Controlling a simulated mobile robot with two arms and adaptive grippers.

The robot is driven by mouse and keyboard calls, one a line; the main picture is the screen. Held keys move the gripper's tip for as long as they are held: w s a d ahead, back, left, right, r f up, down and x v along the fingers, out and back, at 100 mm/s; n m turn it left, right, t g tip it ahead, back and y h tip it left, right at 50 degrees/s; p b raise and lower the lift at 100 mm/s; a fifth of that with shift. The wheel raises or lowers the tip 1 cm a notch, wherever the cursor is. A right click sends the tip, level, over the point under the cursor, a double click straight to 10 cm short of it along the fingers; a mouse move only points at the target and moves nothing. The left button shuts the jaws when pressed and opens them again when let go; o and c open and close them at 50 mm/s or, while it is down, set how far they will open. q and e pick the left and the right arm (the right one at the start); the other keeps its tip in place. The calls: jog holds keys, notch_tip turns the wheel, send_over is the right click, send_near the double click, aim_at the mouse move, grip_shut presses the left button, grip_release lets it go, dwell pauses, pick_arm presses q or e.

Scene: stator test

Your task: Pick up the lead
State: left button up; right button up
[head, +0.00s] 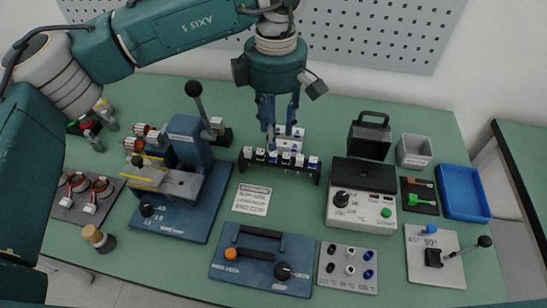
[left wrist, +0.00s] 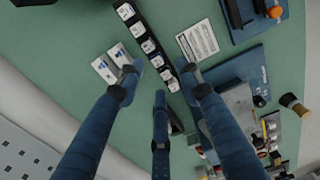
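No part is clearly marked as the lead, and I cannot tell which one it is. A dark rack (head: 261,166) holds a row of several small white-topped plugs (head: 286,159); the rack also shows in the left wrist view (left wrist: 160,47). Small white-and-blue blocks (head: 290,132) lie just behind it, also in the left wrist view (left wrist: 104,70). My left gripper (head: 280,132) points down over these blocks, behind the rack. In the left wrist view its three fingers (left wrist: 160,90) are spread, with nothing between them. My right gripper is out of view.
A blue press-like fixture (head: 185,145) stands left of the rack. A grey tester box (head: 362,203), a black open-handled box (head: 370,138), a grey bin (head: 414,150) and a blue tray (head: 463,192) stand at right. A white label card (head: 252,200) lies in front.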

aim_at(273, 154)
pick_arm(q)
notch_tip(273, 154, down, 3)
jog(key=shift+r, duration=0.1)
jog(key=shift+f+p, duration=0.3)
jog(key=shift+f, duration=0.05)
jog(key=f, duration=0.1)
jog(key=f+p, duration=0.1)
jog(key=f, duration=0.2)
jog(key=shift+w+a+f, duration=0.2)
jog(key=shift+w, duration=0.1)
jog(key=shift+s+f, duration=0.3)
jog(key=shift+f, duration=0.1)
jog(key=shift+w+f, duration=0.15)
jog(key=shift+w, duration=0.25)
jog(key=shift+c, duration=0.5)
jog(key=c, duration=0.8)
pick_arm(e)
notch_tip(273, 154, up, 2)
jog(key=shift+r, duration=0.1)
